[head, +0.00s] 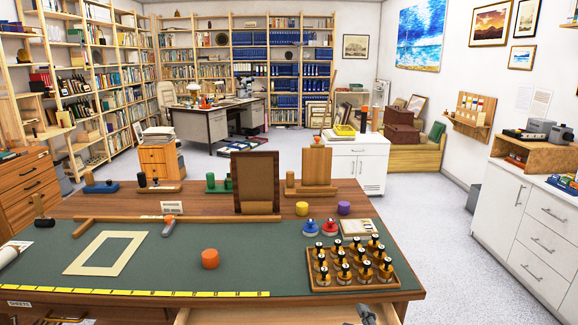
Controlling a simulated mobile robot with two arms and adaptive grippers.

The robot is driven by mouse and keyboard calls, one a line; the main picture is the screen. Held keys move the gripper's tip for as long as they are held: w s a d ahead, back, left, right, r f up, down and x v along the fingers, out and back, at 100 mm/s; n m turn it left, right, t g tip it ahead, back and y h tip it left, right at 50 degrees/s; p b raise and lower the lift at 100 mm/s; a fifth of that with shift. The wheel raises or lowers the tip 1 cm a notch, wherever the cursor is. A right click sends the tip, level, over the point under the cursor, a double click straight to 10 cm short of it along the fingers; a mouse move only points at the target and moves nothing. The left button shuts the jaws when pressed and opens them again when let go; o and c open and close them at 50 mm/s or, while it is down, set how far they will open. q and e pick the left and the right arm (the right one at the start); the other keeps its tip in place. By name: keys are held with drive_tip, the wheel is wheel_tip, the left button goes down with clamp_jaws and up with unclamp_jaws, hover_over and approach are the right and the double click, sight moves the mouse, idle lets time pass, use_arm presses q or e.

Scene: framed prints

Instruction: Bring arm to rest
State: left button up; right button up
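Neither arm shows clearly in the head view. A small dark grey piece (367,314) pokes up at the bottom edge, right of centre, in front of the workbench (240,302). It may be a tip of my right gripper; too little shows to tell its state or whether it holds anything. My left gripper is not in view. A wooden drawer edge (270,315) shows below the bench front, apparently pulled out, with its inside mostly cut off.
The bench's green mat carries a cream frame (105,253), an orange puck (210,258), a yellow ruler (130,292) and a wooden rack (365,281) of several stamp-like tools. An upright brown board (255,180) stands behind. The mat's centre is mostly clear.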

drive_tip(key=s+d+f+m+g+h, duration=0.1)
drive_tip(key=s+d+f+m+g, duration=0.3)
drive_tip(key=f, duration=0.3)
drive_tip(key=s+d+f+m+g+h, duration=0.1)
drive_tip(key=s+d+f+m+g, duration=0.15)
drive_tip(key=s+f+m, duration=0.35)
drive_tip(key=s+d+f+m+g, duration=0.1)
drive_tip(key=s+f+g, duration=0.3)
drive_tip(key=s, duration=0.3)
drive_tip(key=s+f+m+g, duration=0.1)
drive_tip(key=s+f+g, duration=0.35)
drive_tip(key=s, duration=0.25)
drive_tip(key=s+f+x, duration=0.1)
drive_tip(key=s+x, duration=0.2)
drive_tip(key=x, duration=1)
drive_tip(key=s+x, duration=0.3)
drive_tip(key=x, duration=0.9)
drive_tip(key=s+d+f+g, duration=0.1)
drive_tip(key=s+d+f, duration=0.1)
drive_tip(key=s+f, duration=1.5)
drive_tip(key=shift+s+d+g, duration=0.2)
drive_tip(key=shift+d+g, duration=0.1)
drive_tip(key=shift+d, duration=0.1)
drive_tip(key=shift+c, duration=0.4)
